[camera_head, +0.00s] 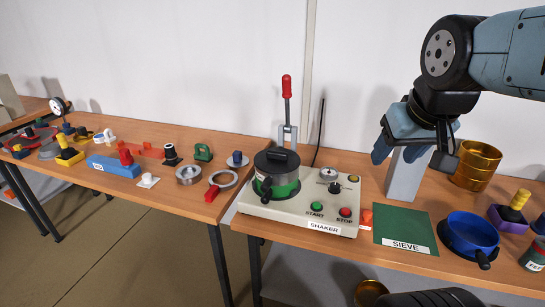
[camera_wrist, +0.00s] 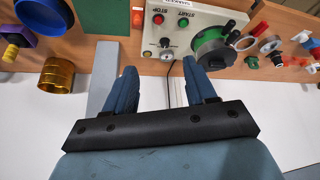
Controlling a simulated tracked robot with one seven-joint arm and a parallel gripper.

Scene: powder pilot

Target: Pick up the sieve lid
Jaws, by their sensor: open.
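A dark grey round lid (camera_head: 277,161) with a raised bar handle on top sits on a green pot-like sieve (camera_head: 284,189) on the left of the shaker (camera_head: 300,210). In the wrist view the lid (camera_wrist: 213,55) shows at upper right. My gripper (camera_head: 400,153) is open and empty, in the air above and right of the shaker, near a grey post. In the wrist view both blue fingers of my gripper (camera_wrist: 158,68) are spread with nothing between them, and the lid lies to their right.
A red-handled lever (camera_head: 287,95) stands upright behind the lid. A green mat labelled SIEVE (camera_head: 403,227), a blue bowl (camera_head: 470,232) and a gold cylinder (camera_head: 476,165) are on the right. A grey post (camera_head: 405,177) stands below my gripper. Several small parts crowd the left table.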

